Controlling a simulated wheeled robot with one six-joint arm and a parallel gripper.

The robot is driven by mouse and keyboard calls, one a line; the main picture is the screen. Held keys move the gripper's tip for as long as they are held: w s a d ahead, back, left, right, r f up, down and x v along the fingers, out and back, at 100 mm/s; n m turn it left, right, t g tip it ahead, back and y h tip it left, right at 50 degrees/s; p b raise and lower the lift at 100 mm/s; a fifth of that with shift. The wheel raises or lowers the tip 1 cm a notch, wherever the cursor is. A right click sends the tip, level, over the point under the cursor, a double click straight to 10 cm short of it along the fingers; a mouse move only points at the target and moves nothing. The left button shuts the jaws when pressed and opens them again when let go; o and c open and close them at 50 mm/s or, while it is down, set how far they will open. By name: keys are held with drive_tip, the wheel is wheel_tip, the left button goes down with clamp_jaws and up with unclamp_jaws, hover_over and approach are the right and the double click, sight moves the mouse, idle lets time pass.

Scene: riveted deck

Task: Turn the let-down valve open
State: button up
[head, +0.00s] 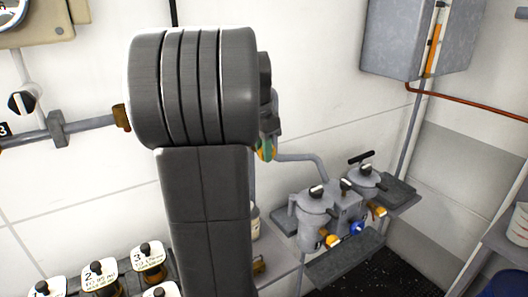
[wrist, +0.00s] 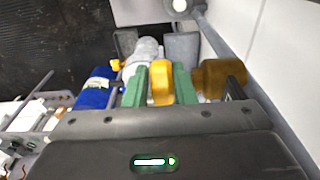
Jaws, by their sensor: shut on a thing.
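In the wrist view, my gripper (wrist: 161,80) has its two green fingers on either side of a yellow handle (wrist: 161,88), which I take to be the let-down valve's. It is shut on the handle. A brass-coloured cylindrical part (wrist: 222,78) lies just right of the fingers, and a blue cylinder (wrist: 95,88) with a pale label lies to the left. In the head view, my arm hides most of the valve. Only a small green and yellow bit of my gripper (head: 265,149) shows past the arm's right edge. How far the valve is turned cannot be told.
A grey pipe (head: 85,126) runs along the white wall behind my arm. A grey pot-like assembly (head: 315,207) with several knobs stands at lower right. Numbered black knobs (head: 99,271) are at lower left. A grey wall box (head: 405,40) hangs at upper right.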

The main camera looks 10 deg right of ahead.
drive_tip(key=h+b, duration=0.2)
drive_tip(key=shift+a+f+t+b, duration=0.2)
drive_tip(key=shift+f+t+b, duration=0.2)
drive_tip(key=shift+r+h+b, duration=0.2)
drive_tip(key=shift+h+b, duration=0.1)
drive_tip(key=shift+h, duration=0.3)
drive_tip(key=o, duration=1)
drive_tip(key=v, duration=1.4)
drive_tip(key=shift+s+d, duration=0.1)
drive_tip(key=shift+s, duration=0.2)
